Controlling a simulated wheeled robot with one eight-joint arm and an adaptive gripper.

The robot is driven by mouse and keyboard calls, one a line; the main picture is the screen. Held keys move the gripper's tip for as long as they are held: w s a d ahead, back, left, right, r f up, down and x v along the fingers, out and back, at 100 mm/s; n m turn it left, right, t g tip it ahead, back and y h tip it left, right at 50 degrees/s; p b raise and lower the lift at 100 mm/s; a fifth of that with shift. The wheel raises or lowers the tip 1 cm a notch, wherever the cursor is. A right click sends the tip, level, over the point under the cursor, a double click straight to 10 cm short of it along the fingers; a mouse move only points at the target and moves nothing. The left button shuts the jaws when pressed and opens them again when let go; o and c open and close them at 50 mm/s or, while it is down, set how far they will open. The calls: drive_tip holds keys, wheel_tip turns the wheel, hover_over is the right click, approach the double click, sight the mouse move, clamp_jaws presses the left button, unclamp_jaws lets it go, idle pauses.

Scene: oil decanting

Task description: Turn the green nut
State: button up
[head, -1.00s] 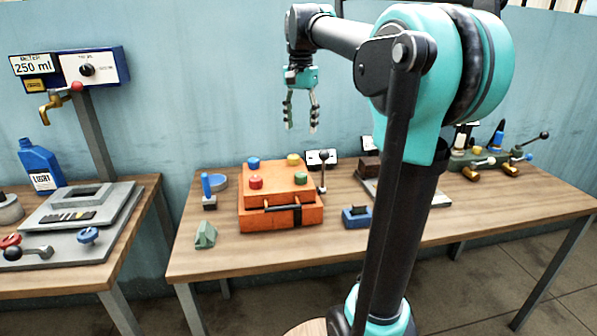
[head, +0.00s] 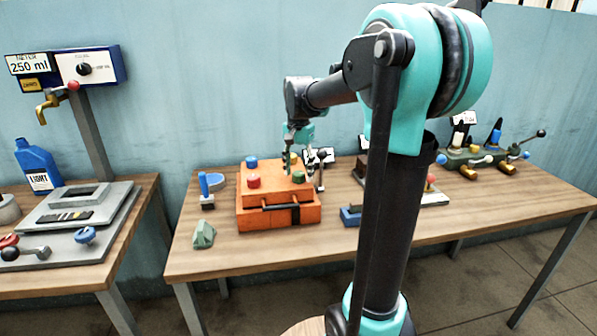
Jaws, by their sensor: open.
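The green nut (head: 298,177) sits on the front right of the orange box's top. The orange box (head: 262,222) stands on the wooden table and has a dark handle on its front. A red nut (head: 253,181) is at the front left, a blue nut (head: 251,162) at the back left. The yellow nut at the back right is mostly hidden behind my gripper. My gripper (head: 290,170) points down over the right half of the box, close to the green nut. It is open. I cannot tell whether its fingers touch the nut.
A lever with a dark knob (head: 321,157) stands just right of the box. A blue block (head: 350,216) lies to its right, partly behind my arm. A blue-handled tool (head: 205,187) and a green wedge (head: 203,235) lie left of the box. The table front is clear.

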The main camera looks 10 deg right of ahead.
drive_tip(key=shift+f, duration=0.1)
drive_tip(key=c, duration=1.2)
drive_tip(key=shift+o, duration=0.2)
